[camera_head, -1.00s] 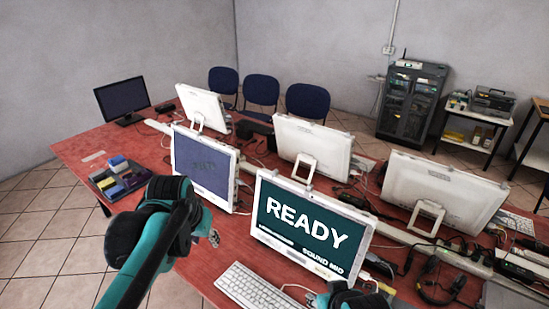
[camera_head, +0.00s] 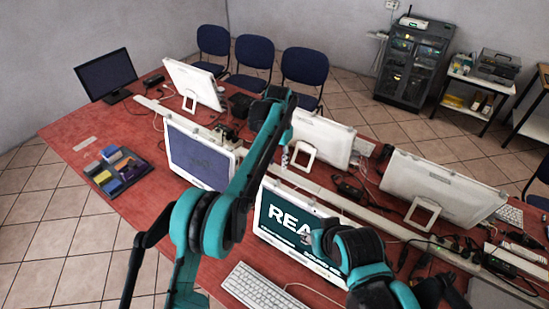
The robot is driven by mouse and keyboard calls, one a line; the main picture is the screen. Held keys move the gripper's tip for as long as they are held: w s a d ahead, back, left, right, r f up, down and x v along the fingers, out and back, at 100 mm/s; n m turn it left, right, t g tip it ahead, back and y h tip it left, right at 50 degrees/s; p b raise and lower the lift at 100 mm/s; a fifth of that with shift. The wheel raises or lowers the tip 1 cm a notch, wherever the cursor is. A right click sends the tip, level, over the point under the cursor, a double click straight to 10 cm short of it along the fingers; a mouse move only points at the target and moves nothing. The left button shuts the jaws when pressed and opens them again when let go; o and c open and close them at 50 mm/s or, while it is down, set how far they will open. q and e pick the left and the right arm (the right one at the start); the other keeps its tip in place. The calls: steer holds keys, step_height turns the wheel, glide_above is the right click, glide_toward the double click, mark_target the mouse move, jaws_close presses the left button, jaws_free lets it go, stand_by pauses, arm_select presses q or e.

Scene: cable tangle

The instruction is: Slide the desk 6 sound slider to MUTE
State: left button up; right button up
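The front monitor (camera_head: 272,228) has a dark teal screen with large white letters, of which "REA" shows; the rest is behind my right arm. Smaller white text runs along the screen's lower part. I cannot make out a sound slider or a desk number. My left arm reaches up past this monitor, and my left gripper (camera_head: 285,158) hangs small and pale above and behind its top edge, apart from the screen. Its fingers are too small to read. My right arm's dark and teal end covers the screen's right side; its fingers are not clear.
A second monitor (camera_head: 197,158) with a blue screen stands to the left. White monitors (camera_head: 445,187) face away behind. A keyboard (camera_head: 262,290) lies in front. A tray of coloured items (camera_head: 117,170) sits on the red table (camera_head: 85,140) at left. Cables clutter the right side.

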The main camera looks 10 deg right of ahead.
mark_target(278, 180)
arm_select(q)
steer(key=shift+s+f, duration=0.2)
steer(key=shift+s, duration=0.15)
steer(key=shift+s+a+f, duration=0.1)
steer(key=shift+s+f, duration=0.8)
steer(key=shift+s, duration=0.25)
steer(key=f, duration=0.2)
steer(key=w+f, duration=0.1)
steer(key=f, duration=0.1)
steer(key=shift+w, duration=0.2)
steer(key=shift+f, duration=0.2)
steer(key=shift+s+r, duration=0.1)
steer(key=shift+s, duration=0.25)
steer(key=shift+w, duration=0.15)
steer(key=c, duration=0.3)
jaws_close()
arm_select(e)
steer(key=shift+s, duration=1)
